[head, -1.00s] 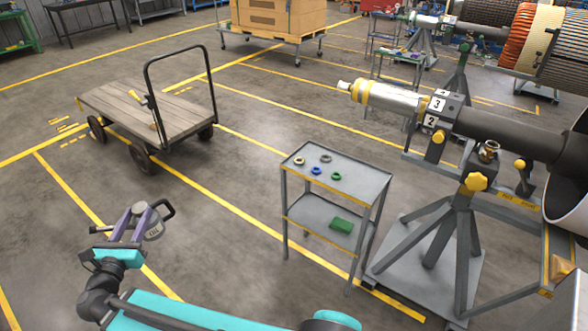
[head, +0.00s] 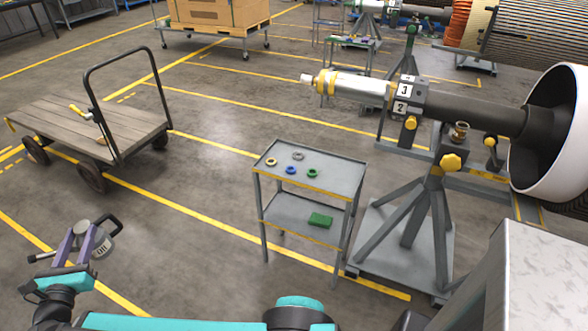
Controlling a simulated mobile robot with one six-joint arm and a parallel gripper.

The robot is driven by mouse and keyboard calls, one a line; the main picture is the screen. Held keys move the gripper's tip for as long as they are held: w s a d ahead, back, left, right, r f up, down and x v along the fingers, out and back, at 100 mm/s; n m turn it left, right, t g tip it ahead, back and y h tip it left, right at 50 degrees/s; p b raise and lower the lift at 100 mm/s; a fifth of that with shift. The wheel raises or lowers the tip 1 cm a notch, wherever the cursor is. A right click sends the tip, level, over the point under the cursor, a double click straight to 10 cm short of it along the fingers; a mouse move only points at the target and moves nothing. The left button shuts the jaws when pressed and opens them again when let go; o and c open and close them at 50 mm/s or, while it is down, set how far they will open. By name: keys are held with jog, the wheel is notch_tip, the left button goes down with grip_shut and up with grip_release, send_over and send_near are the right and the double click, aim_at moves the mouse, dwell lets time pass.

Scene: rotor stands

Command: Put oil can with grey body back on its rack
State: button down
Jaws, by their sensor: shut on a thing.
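The oil can with a grey body (head: 101,243) is at the lower left in the head view, with a black handle on its right and dark lettering on its side. My gripper (head: 82,241), with purple fingers, is shut on it and holds it in the air over the floor. The fingers hide part of the can. I cannot make out its rack for certain. A small brass-coloured vessel (head: 460,132) sits on the rotor stand (head: 436,205) at the right.
A grey two-shelf cart (head: 335,180) carries several small rings, with a green block (head: 320,220) below. A wooden trolley (head: 70,125) stands at the left. The rotor shaft (head: 470,110) sticks out above the stand. A grey box-like surface (head: 540,280) fills the lower right. Open floor lies between trolley and cart.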

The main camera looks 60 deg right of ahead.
jog(key=shift+d, duration=0.2)
jog(key=s+d+f+m+g+h, duration=0.1)
jog(key=s+d+m+g, duration=0.15)
jog(key=d, duration=1.05)
jog(key=s+d+f+m+g+h, duration=0.1)
jog(key=s+d+m+g+h, duration=0.2)
jog(key=d, duration=0.9)
jog(key=s+d+f+m+g, duration=0.1)
jog(key=s+d+g, duration=0.25)
jog(key=d, duration=0.95)
jog(key=s+d+f+m+g, duration=0.1)
jog(key=s+d+g, duration=0.1)
jog(key=s+d, duration=0.6)
jog(key=s+d+f+m+g+p, duration=0.1)
jog(key=s+d+f+m+g, duration=0.1)
jog(key=s+d, duration=0.7)
jog(key=s+d+f+m+g, duration=0.1)
jog(key=s+d+g, duration=0.3)
jog(key=s+d, duration=0.5)
jog(key=s+m, duration=0.1)
jog(key=s, duration=0.4)
jog(key=shift+s+f+y+p, duration=0.25)
jog(key=shift+f+y+p, duration=0.05)
jog(key=shift+f+y, duration=0.1)
jog(key=shift+w+d+f+m+b, duration=0.2)
jog(key=shift+d+m+b, duration=0.15)
jog(key=shift+b, duration=1.25)
